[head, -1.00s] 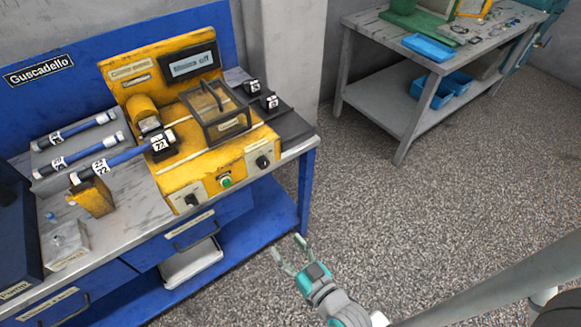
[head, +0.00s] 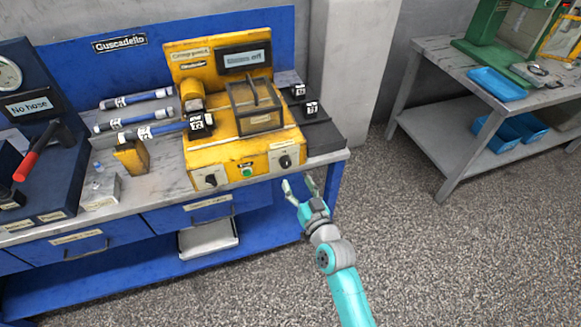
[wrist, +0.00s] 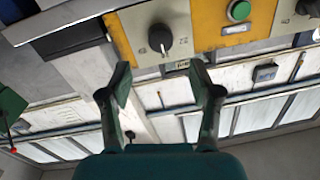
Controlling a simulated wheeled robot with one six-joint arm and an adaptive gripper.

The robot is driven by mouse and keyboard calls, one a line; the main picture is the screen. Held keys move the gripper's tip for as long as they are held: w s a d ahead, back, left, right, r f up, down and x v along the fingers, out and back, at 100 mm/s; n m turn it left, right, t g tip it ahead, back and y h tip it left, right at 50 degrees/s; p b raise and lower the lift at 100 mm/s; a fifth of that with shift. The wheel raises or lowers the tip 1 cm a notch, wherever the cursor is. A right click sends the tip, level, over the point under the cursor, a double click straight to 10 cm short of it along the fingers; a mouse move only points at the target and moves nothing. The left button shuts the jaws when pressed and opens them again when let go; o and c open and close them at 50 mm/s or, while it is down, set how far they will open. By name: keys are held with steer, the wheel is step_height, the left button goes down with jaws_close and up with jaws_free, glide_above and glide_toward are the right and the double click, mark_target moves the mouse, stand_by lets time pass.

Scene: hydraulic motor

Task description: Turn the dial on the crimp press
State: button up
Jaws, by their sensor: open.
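The crimp press (head: 225,150) is a worn yellow machine on the blue workbench, with a dark display (head: 244,58) whose text ends in "off". Its front has a left dial (head: 211,180), a green button (head: 247,172) and a right dial (head: 286,161). My gripper (head: 299,184) is open and empty, in front of and slightly below the right dial. The wrist view is upside down; there a black dial (wrist: 160,40) lies ahead between my spread fingers (wrist: 160,84), apart from them. The green button (wrist: 239,11) shows right of it.
Several blue hoses (head: 136,99) lie on the bench left of the press; one reaches its head. A red-handled lever (head: 27,165) stands at far left. Drawers are below the press. A grey table (head: 436,70) stands at right, with open floor (head: 430,260) between.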

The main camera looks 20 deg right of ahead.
mark_target(287, 165)
steer(key=w, duration=0.7)
steer(key=shift+w+a, duration=0.25)
steer(key=shift+w, duration=0.05)
steer(key=shift+c, duration=0.2)
steer(key=c, duration=1.1)
